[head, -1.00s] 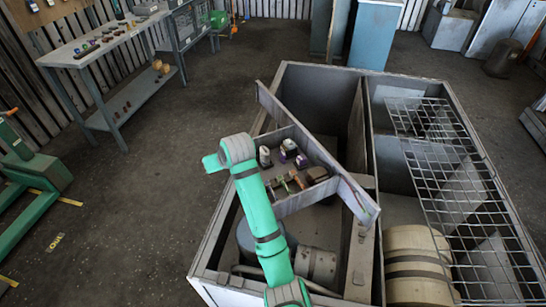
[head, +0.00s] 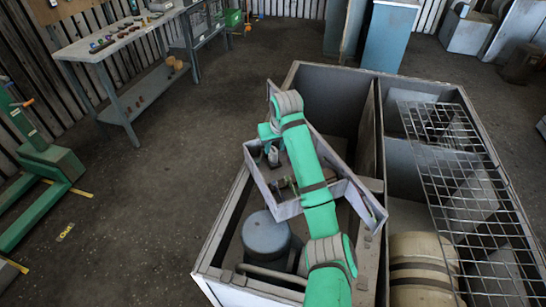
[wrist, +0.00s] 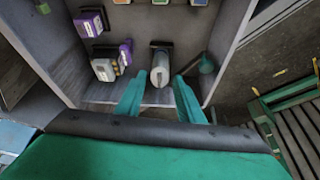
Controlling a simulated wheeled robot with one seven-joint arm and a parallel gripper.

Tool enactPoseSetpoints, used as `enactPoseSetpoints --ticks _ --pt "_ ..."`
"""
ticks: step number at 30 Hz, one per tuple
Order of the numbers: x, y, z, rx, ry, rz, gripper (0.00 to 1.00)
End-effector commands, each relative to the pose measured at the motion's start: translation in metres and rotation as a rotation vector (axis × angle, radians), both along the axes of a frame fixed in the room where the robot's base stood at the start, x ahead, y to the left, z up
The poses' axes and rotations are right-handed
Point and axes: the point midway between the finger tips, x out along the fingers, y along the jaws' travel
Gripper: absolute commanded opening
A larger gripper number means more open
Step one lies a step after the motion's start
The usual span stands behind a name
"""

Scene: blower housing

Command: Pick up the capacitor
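The capacitor appears to be the pale grey cylinder (wrist: 160,72) with a dark band at its far end, in the middle of the wrist view. It is in an open grey tray (wrist: 228,42), near one of its walls. My gripper (wrist: 159,84) is open, with one teal finger on each side of the cylinder's near end. Gaps show between the cylinder and both fingers. In the head view my gripper (head: 270,148) is over the left part of the tray (head: 286,210), and my arm hides much of its contents.
Purple-and-white parts (wrist: 125,53) and a white block (wrist: 104,69) stand left of the cylinder. A small green part (wrist: 206,65) lies close to the right finger. The tray sits on a large grey housing (head: 222,222) with a wire grille (head: 470,190) at right.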

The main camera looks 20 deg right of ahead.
Motion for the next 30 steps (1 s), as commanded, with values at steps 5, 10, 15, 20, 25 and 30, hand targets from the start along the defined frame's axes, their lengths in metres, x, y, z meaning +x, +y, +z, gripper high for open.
enactPoseSetpoints --ticks 5,10,15,20,25,30 --pt "0.007 -0.001 -0.013 -0.001 0.002 0.0 0.34" --pt "0.018 -0.002 -0.035 -0.001 0.002 -0.002 0.34" --pt "0.024 -0.002 -0.047 -0.001 0.001 -0.001 0.34" --pt "0.024 -0.002 -0.048 -0.001 -0.001 -0.001 0.34" --pt "0.024 -0.002 -0.048 -0.001 -0.001 -0.001 0.13" --pt "0.024 -0.002 -0.047 -0.001 -0.001 -0.001 0.09"
